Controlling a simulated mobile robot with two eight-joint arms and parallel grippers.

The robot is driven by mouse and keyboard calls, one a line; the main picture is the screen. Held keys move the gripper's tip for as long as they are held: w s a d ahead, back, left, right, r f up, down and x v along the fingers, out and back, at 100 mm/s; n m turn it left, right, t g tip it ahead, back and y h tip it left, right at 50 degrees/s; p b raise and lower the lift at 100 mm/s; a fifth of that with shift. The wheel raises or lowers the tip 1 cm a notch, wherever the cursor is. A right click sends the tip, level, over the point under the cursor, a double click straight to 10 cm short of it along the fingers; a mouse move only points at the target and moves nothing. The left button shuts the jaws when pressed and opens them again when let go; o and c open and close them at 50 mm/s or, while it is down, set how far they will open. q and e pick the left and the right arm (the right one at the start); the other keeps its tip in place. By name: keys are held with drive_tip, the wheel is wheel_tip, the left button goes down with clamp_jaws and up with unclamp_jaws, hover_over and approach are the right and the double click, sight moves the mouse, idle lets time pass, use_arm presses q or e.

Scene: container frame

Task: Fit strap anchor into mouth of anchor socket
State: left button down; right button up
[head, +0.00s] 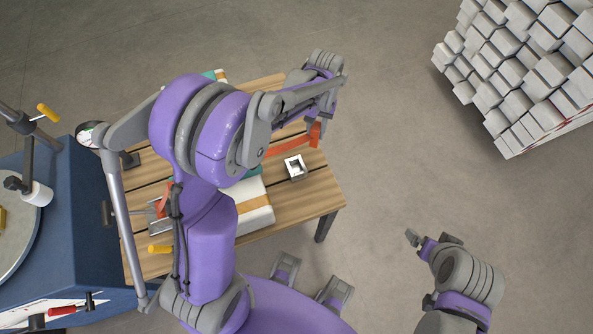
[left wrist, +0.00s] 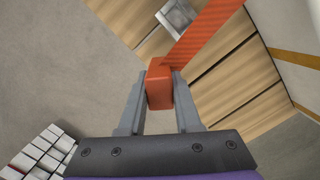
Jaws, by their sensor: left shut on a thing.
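The strap anchor is an orange-red block (head: 316,134) at the end of a flat orange strap (head: 288,148). My left gripper (head: 320,118) is shut on it and holds it above the right part of the wooden table. In the left wrist view the anchor (left wrist: 159,88) sits between the two fingers, with the strap (left wrist: 205,32) running up to the right. The anchor socket (head: 295,167) is a small pale metal box with a dark open mouth, on the table. It shows beyond the anchor in the left wrist view (left wrist: 176,15), apart from it. My right gripper (head: 431,240) is away from the table; its jaw opening is unclear.
The slatted table (head: 318,193) carries a white package with a tan band (head: 254,209), partly hidden by my left arm. A blue workbench (head: 88,235) with clamps stands at left. A stack of pale blocks (head: 510,75) stands at upper right. The floor between is clear.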

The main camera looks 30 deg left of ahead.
use_arm(q)
drive_tip(key=s+a+r+n+b, duration=0.2)
drive_tip(key=s+n+b, duration=0.2)
drive_tip(key=s+n, duration=0.25)
drive_tip(key=b, duration=0.1)
hover_over(296, 170)
drive_tip(key=shift+n+t+h, duration=0.3)
drive_tip(key=shift+n, duration=0.15)
wheel_tip(296, 170, down, 9)
drive_tip(key=shift+f, duration=0.15)
use_arm(e)
wheel_tip(296, 170, down, 7)
drive_tip(key=shift+s+f, duration=0.2)
drive_tip(key=shift+s, duration=0.25)
use_arm(q)
drive_tip(key=shift+f+b, duration=0.1)
drive_tip(key=shift+b, duration=0.2)
use_arm(e)
drive_tip(key=shift+f, duration=0.1)
use_arm(q)
drive_tip(key=shift+f, duration=0.15)
drive_tip(key=c, duration=0.6)
unclamp_jaws()
drive_tip(key=shift+r, duration=0.2)
